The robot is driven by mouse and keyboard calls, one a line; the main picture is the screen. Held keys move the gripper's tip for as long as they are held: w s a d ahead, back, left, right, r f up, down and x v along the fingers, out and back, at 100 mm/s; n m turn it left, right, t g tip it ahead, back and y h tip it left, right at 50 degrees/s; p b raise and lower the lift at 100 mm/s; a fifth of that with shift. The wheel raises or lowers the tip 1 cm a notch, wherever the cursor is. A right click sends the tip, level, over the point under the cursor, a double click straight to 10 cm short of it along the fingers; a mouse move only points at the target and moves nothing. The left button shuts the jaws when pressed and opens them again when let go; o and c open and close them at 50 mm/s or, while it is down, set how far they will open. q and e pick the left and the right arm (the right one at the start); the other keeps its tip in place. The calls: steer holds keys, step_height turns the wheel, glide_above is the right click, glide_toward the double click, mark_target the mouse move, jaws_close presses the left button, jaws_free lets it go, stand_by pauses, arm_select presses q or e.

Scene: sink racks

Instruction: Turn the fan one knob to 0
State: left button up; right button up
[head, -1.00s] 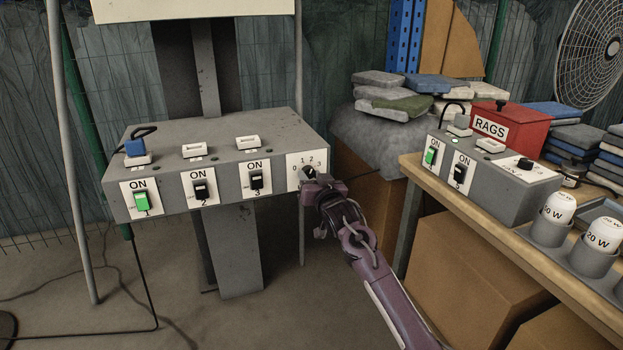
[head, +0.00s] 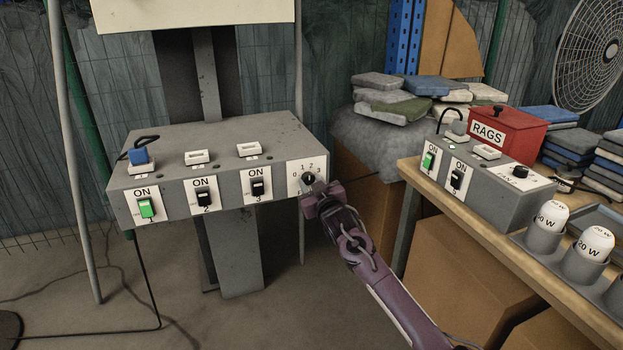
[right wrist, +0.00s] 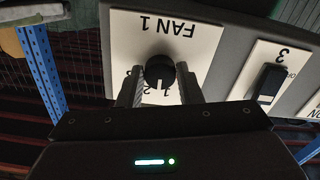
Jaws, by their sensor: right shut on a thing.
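The fan one knob (head: 309,177) is a small black round knob on the white dial plate at the right end of the grey switch box (head: 235,150). Numbers 0 to 3 are printed around it. In the right wrist view the knob (right wrist: 160,68) shows upside down under the label FAN 1. My right gripper (head: 313,188) is at the dial, and its two fingers (right wrist: 160,90) stand on either side of the knob, shut on it. I cannot tell clearly which number its pointer faces. My left gripper is not in view.
The same box has switches 1 (head: 146,208), 2 and 3, with switch 1 green. A second grey box (head: 500,190) stands on the wooden bench at right, beside a red RAGS box (head: 508,130) and white bulbs (head: 594,243). Cardboard boxes (head: 470,265) sit below.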

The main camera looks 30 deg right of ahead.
steer(key=shift+r+n+p, duration=0.15)
steer(key=shift+n+p, duration=0.35)
steer(key=shift+n, duration=0.5)
steer(key=n+p, duration=0.3)
steer(key=n, duration=0.5)
steer(key=shift+d, duration=0.1)
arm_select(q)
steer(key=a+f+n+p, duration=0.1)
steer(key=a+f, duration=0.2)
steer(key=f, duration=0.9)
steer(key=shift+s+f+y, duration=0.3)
arm_select(e)
steer(key=shift+n, duration=1.5)
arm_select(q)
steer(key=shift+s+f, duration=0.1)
arm_select(e)
steer(key=o, duration=1)
steer(key=shift+s, duration=0.5)
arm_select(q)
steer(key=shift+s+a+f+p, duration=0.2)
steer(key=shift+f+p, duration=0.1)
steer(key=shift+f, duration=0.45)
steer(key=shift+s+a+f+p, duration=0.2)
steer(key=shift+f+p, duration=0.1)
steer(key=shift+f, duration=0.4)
arm_select(e)
steer(key=shift+v, duration=3.4)
